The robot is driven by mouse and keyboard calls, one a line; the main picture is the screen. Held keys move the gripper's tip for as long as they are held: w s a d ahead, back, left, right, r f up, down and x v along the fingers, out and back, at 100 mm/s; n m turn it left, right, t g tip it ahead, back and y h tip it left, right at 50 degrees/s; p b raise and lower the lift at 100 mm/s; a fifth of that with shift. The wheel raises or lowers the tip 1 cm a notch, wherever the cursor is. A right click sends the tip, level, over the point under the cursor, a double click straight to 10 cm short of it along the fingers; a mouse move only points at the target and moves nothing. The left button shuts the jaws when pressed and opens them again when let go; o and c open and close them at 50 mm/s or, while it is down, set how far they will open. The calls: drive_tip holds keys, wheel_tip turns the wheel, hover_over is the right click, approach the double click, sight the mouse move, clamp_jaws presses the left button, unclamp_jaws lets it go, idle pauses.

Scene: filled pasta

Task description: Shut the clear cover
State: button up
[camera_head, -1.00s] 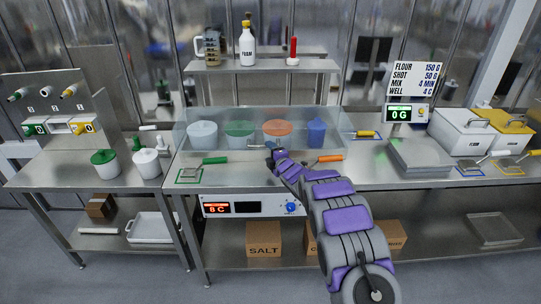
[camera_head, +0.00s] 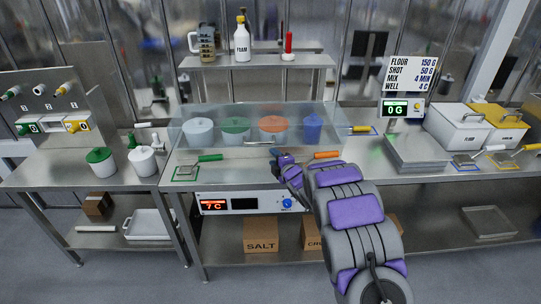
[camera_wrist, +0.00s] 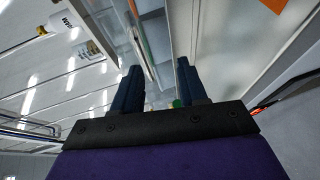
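The clear cover (camera_head: 182,135) is a see-through box-like lid on the middle counter, lying over several coloured tubs. A thin handle bar (camera_head: 258,143) shows along its front. The cover looks lowered over the tubs, but I cannot tell whether it is fully seated. My gripper (camera_head: 275,154) is just in front of and below the cover's front edge, near the handle, with no clear contact. In the wrist view my gripper (camera_wrist: 158,75) has its two dark fingers apart with nothing seen between them.
Under the cover are white (camera_head: 199,131), green (camera_head: 236,130), orange (camera_head: 273,128) and blue (camera_head: 312,128) tubs. A green-handled tool (camera_head: 209,158) and an orange handle (camera_head: 326,155) lie in front. A red display (camera_head: 213,204) below reads 7 C.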

drive_tip(key=p+v, duration=0.1)
drive_tip(key=v, duration=0.9)
drive_tip(key=shift+s+r, duration=0.15)
drive_tip(key=shift+r, duration=0.1)
drive_tip(key=s+d+r+m+g+h, duration=0.3)
drive_tip(key=s+d+r+m+h, duration=0.3)
drive_tip(key=d, duration=0.3)
drive_tip(key=s+d+r+m+g+h, duration=0.2)
drive_tip(key=s+d+m+g+h, duration=0.15)
drive_tip(key=s+m, duration=0.6)
drive_tip(key=s+a+m+g+y, duration=0.1)
drive_tip(key=s+a+m+g, duration=0.1)
drive_tip(key=s, duration=1.1)
drive_tip(key=s+a+r+m+g+y, duration=0.1)
drive_tip(key=s+a+m+g, duration=0.1)
drive_tip(key=s, duration=1.1)
drive_tip(key=s+a+r+m+g+y, duration=0.1)
drive_tip(key=s+g, duration=0.5)
drive_tip(key=s, duration=0.7)
drive_tip(key=a+m, duration=0.1)
drive_tip(key=a, duration=0.1)
drive_tip(key=shift+a+r, duration=0.2)
drive_tip(key=shift+a, duration=0.1)
